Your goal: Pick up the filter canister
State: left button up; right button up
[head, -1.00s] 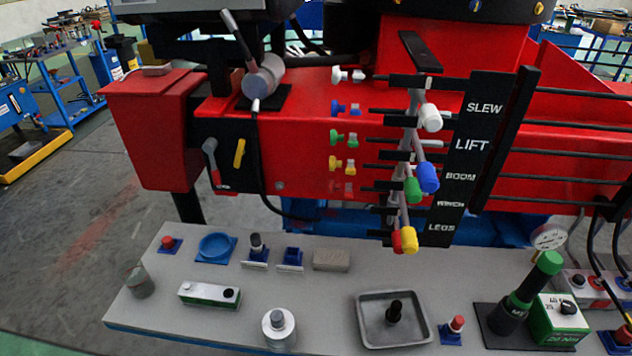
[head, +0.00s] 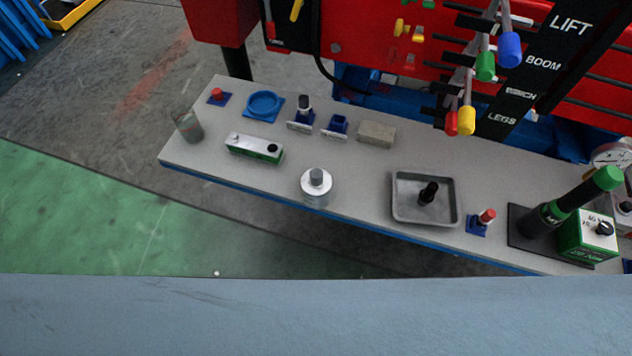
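A short silver cylinder with a grey knob-like top (head: 316,188) stands upright near the front edge of the grey bench (head: 350,165); it looks most like the filter canister. A darker grey, cup-like cylinder (head: 188,126) stands at the bench's left end, and I cannot tell exactly what it is. Neither of my grippers is in view, and nothing touches the silver cylinder.
Left of the silver cylinder lies a green-and-white box (head: 254,148); behind are a blue ring dish (head: 264,105) and a tan block (head: 376,134). To the right are a grey tray (head: 402,207) and a green-topped tool (head: 570,205). Coloured levers (head: 467,119) hang above the bench.

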aim_at(314, 198)
jog(key=z, duration=1.15)
jog(key=k, duration=1.05)
jog(key=u, duration=1.05)
jog(key=i, duration=0.5)
jog(key=u, duration=0.05)
